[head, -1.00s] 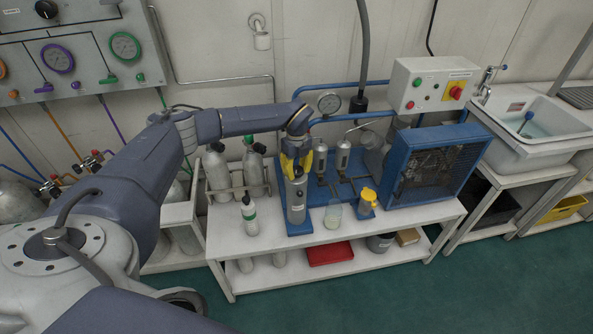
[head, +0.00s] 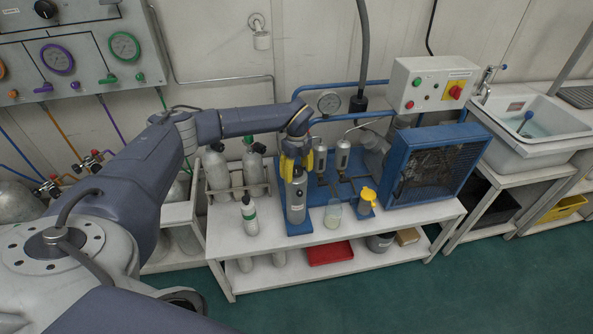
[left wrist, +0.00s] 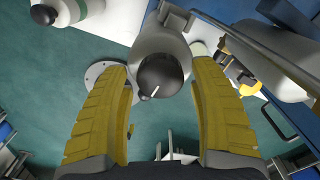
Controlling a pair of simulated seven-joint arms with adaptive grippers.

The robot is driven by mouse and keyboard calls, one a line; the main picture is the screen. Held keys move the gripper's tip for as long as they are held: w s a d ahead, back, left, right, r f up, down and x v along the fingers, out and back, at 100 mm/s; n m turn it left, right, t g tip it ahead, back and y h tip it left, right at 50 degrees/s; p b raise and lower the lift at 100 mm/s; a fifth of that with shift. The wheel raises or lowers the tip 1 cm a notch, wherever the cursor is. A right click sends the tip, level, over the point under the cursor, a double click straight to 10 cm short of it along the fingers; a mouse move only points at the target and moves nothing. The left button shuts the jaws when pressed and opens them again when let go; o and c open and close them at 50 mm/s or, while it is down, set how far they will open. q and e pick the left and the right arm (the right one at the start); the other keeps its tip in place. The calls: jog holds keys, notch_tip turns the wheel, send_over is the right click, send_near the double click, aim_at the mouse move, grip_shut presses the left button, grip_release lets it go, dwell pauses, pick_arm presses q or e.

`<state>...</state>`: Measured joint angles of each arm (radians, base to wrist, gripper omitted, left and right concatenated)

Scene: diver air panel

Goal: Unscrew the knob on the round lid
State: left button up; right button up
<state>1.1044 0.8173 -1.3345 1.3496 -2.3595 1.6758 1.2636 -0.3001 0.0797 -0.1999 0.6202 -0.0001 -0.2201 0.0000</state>
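A grey upright canister (head: 296,206) stands on a blue base plate (head: 291,229) on the white bench. In the left wrist view, its round lid (left wrist: 150,42) carries a black knob (left wrist: 162,76) with a white mark. My left gripper (head: 297,163) points down over the canister's top. In the left wrist view the yellow fingers of the gripper (left wrist: 164,76) are apart, one on each side of the knob, with a gap on both sides. In the head view the knob is too small and covered to judge clearly. My right gripper is out of view.
Smaller grey cylinders (head: 343,156) stand behind. A blue caged unit (head: 437,167) is at the right. Racked cylinders (head: 218,170) stand left.

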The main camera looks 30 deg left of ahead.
aim_at(297, 169)
pick_arm(q)
jog(key=shift+o, duration=0.3)
jog(key=shift+a+r, duration=0.1)
jog(key=shift+r, duration=0.1)
jog(key=shift+w+r, duration=0.1)
jog(key=shift+r, duration=0.15)
notch_tip(297, 169, up, 11)
jog(key=shift+r, duration=0.1)
dwell(0.4)
